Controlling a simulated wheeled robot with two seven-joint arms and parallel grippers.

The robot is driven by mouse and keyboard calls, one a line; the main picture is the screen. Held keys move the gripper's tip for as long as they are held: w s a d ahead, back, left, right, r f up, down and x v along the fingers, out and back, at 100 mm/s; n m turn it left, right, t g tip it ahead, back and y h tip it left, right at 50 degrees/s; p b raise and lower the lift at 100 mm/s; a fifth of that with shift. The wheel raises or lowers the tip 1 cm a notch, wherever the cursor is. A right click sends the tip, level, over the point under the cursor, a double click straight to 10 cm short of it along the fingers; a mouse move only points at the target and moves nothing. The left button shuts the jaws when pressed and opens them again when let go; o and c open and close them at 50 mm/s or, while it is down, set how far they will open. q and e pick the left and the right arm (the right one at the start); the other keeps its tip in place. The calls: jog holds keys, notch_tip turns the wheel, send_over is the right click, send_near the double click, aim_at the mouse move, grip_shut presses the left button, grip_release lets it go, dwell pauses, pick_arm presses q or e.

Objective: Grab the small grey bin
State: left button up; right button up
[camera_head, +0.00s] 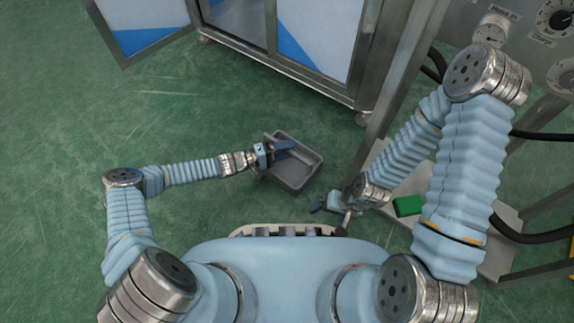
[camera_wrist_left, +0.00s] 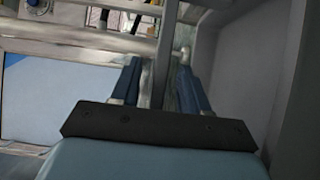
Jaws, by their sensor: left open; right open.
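The small grey bin (camera_head: 291,176) sits on the green floor in front of the cabinet, its open top facing up. It looks empty where I can see inside. My left gripper (camera_head: 286,150) is at the bin's upper left side in the head view, its fingers over the bin. In the left wrist view the two blue fingers (camera_wrist_left: 161,88) are apart. A grey wall of the bin (camera_wrist_left: 233,85) fills the right side there. A narrow grey strip runs between the fingers; contact cannot be told. My right gripper (camera_head: 330,208) is open and empty, below and right of the bin.
A cabinet with metal frame (camera_head: 300,40) and an open door (camera_head: 140,30) stands behind the bin. A steel post (camera_head: 395,85) and a machine with gauges (camera_head: 535,30) are at right. A green block (camera_head: 407,206) lies on a metal platform. Floor at left is clear.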

pick_arm(q)
grip_shut()
dwell(1.4)
